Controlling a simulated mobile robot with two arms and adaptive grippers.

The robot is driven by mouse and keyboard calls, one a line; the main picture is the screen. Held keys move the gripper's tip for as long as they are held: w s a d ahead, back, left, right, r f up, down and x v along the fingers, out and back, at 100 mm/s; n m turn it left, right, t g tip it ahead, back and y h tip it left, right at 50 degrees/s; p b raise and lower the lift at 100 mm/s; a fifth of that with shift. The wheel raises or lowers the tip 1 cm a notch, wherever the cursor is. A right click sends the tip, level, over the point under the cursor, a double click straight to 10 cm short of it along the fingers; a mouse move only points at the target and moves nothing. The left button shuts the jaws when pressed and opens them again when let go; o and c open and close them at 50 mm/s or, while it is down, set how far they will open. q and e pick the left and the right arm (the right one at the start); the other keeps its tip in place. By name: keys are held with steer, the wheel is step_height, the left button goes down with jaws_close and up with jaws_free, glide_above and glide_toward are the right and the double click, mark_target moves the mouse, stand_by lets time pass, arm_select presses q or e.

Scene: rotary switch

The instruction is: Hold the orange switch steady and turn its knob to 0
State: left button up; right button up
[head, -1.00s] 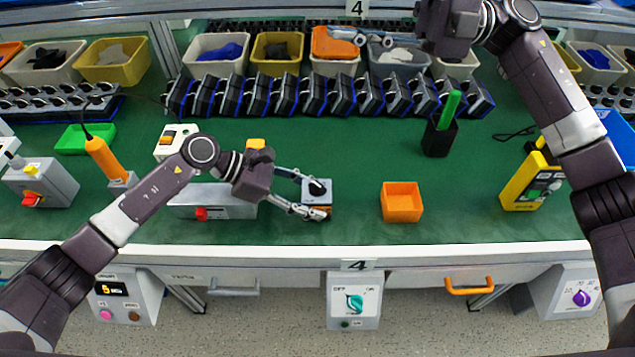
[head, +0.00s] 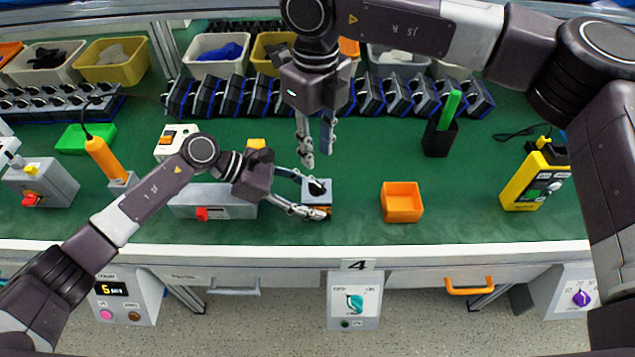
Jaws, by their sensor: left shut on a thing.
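The orange switch (head: 322,199) is a small box on the green bench top, with a pale blue-grey top face, a black knob (head: 316,187) and orange showing low at its front. My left gripper (head: 312,196) is shut on the switch from the left, one finger behind it and one along its front. My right gripper (head: 316,156) points down just above and behind the switch. Its two fingers are apart with nothing between them, and they appear clear of the knob. The dial marks are too small to read.
An orange open bin (head: 402,203) stands to the right of the switch. A row of black and blue units (head: 380,96) lines the back. The bench between the bin and the yellow meter (head: 535,182) is clear.

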mark_target(317, 184)
steer(key=shift+f, duration=4.4)
jaws_close()
